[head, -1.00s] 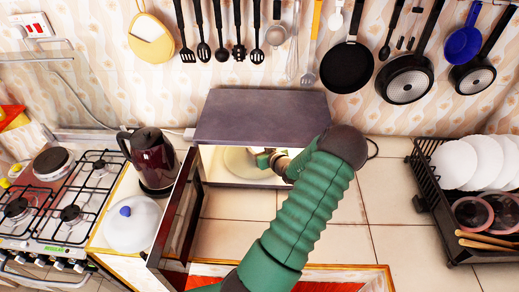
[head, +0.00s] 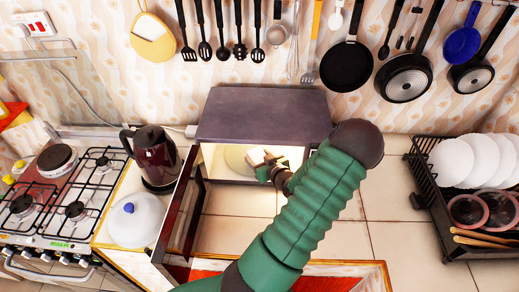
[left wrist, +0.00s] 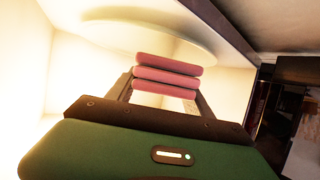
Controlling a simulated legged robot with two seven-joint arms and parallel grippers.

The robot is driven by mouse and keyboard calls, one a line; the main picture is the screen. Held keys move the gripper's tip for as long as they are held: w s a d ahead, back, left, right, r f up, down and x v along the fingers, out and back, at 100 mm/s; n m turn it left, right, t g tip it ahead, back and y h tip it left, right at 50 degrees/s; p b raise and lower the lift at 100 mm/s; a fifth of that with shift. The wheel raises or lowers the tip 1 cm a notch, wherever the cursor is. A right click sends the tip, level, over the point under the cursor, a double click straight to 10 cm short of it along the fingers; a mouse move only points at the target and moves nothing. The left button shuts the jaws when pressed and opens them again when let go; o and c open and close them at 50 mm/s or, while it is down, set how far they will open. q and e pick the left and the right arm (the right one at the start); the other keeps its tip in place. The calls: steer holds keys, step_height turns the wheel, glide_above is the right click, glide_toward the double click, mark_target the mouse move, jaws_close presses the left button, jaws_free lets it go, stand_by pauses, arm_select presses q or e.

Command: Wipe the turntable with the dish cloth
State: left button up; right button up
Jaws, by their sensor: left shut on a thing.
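The pale round turntable (head: 236,158) lies inside the open microwave (head: 262,117); its disc also shows in the left wrist view (left wrist: 145,32). My left gripper (head: 266,168) reaches into the microwave at the turntable's right side. It is shut on the folded dish cloth (head: 256,156), which shows as stacked pink layers between the fingers in the left wrist view (left wrist: 168,76). The cloth overlaps the turntable's edge in that view; I cannot tell whether they touch. My right gripper is in neither view.
The microwave door (head: 180,213) stands open on the left. A dark kettle (head: 156,158), a white lidded pot (head: 136,219) and a gas stove (head: 65,205) lie farther left. A dish rack (head: 432,192) stands at the right. Tiled counter is clear between microwave and rack.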

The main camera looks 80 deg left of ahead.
arm_select(q)
steer(key=s+d+p, duration=0.3)
steer(key=d+p, duration=0.2)
steer(key=d, duration=0.8)
steer(key=shift+s+d, duration=0.2)
steer(key=shift+s, duration=0.15)
steer(key=shift+w, duration=0.1)
